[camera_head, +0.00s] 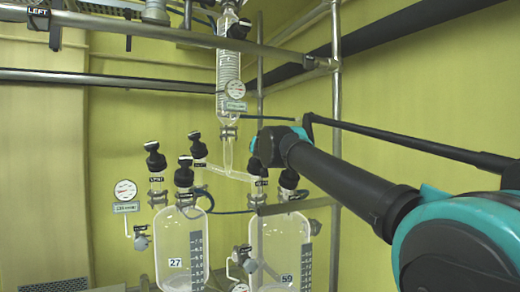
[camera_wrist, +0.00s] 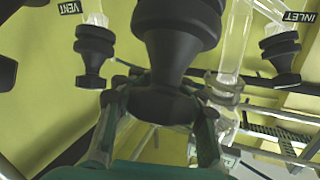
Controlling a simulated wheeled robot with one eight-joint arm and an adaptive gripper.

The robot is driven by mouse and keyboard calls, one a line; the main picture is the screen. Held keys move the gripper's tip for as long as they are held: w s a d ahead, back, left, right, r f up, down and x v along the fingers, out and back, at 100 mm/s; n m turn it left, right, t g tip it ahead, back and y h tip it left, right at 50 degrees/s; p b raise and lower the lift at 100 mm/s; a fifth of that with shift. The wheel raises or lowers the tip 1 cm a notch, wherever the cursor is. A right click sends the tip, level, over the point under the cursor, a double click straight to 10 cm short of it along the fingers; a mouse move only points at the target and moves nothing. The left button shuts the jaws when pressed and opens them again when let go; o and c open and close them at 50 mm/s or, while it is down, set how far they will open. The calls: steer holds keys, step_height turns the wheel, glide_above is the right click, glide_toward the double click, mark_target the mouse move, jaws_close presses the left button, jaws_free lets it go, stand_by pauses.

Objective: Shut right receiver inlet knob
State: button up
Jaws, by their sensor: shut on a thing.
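The right receiver (camera_head: 281,235), a clear vessel marked 59, stands below the end of my arm. Black knobs (camera_head: 289,180) sit on top of it, partly hidden by my gripper (camera_head: 275,140). In the wrist view my gripper (camera_wrist: 162,98) is shut on a large black knob (camera_wrist: 178,20), with one finger on each side of its flared end. No label shows on this held knob, so I cannot tell its name. Another black knob (camera_wrist: 281,50) beside an INLET tag is at the upper right, apart from my fingers. A knob (camera_wrist: 94,55) beside a VENT tag is at the upper left.
The left receiver (camera_head: 183,250), marked 27, stands close by with several black knobs (camera_head: 155,158) on top. A glass column (camera_head: 228,70) with a gauge hangs above. Metal rails (camera_head: 150,80) and an upright post (camera_head: 336,130) frame the space near my arm.

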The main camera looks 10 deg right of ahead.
steer(key=m+g+h, duration=0.1)
steer(key=m+h, duration=0.1)
steer(key=m+g+h, duration=0.1)
steer(key=m, duration=0.1)
steer(key=d+m+g+h, duration=0.1)
steer(key=m+h, duration=0.1)
steer(key=shift+s+d+f+m+h, duration=0.1)
steer(key=shift+s+f+m+h, duration=0.1)
steer(key=shift+f+m+h, duration=0.1)
steer(key=shift+s+d+f+m+g+h, duration=0.2)
steer(key=shift+s+f+m+g+h, duration=0.3)
steer(key=shift+m+g, duration=1.9)
steer(key=shift+s+d+f+m+g+h, duration=0.2)
steer(key=shift+s+m+g, duration=0.45)
steer(key=shift+m+g, duration=1.75)
steer(key=shift+s+d+f+m+g+h, duration=0.25)
steer(key=shift+s+m+g, duration=0.35)
steer(key=shift+m+g, duration=1.8)
steer(key=shift+f, duration=0.1)
steer(key=o, duration=1.4)
steer(key=shift+c, duration=0.2)
